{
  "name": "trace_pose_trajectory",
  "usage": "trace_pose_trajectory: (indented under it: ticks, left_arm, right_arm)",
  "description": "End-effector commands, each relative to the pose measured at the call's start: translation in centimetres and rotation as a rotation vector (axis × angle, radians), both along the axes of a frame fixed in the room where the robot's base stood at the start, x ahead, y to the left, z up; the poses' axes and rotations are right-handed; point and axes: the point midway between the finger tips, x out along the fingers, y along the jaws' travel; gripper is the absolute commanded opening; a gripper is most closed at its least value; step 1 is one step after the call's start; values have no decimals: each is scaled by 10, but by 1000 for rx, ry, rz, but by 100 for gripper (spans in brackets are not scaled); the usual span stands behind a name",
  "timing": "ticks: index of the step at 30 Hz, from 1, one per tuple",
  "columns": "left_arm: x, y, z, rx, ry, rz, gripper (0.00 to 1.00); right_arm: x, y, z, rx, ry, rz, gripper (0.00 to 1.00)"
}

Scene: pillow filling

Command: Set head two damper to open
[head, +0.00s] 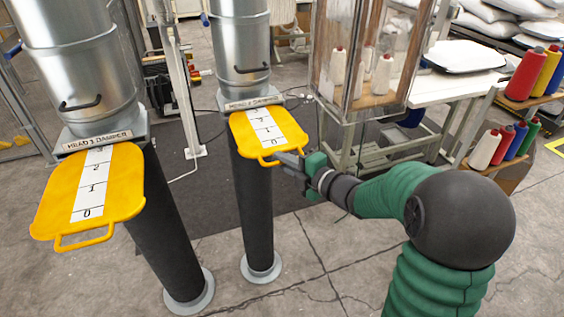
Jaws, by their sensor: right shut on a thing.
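The right-hand damper's yellow slide plate (268,133) sticks out toward me from under its metal duct (242,50), with a numbered white strip. Its label (252,103) looks like head 2 damper, but the small print is hard to read. My right gripper (284,161) reaches in from the right and is shut on the yellow handle (268,161) at the plate's near edge. The fingers partly hide that handle. The left damper's yellow plate (115,190) also sticks out, with its handle (82,240) free. My left gripper is out of view.
Dark lower pipes (258,220) stand on round floor flanges. A clear-walled cabinet with thread cones (382,75) stands behind my right arm. A white table (455,85) and a rack of coloured cones (525,75) are at the right. The floor in front is clear.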

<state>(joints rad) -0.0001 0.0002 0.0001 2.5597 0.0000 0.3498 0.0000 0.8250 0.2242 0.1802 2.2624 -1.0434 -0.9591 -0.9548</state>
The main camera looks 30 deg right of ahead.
Motion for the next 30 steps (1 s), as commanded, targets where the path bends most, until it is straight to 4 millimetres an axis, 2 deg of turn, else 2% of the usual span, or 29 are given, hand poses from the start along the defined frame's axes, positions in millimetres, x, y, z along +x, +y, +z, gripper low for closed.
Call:
trace_pose_trajectory:
  ticks: [1,6,7,11,12,22,26,30]
  left_arm:
    - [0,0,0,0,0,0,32]
    - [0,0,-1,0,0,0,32]
    - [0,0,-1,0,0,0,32]
    - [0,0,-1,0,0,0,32]
    - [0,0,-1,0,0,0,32]
    - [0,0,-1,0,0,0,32]
    - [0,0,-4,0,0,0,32]
    - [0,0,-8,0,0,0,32]
  right_arm:
    - [-3,-1,-6,2,14,-3,0]
    - [-4,-1,-7,3,16,-4,0]
    - [-5,-1,-7,3,16,-4,13]
    - [-4,-1,-6,3,13,-3,30]
    - [-4,-1,-5,3,13,-3,32]
    - [-5,-1,-4,0,9,-2,32]
    - [-25,-5,0,-2,7,-3,32]
    - [-64,-12,7,-1,6,-7,32]
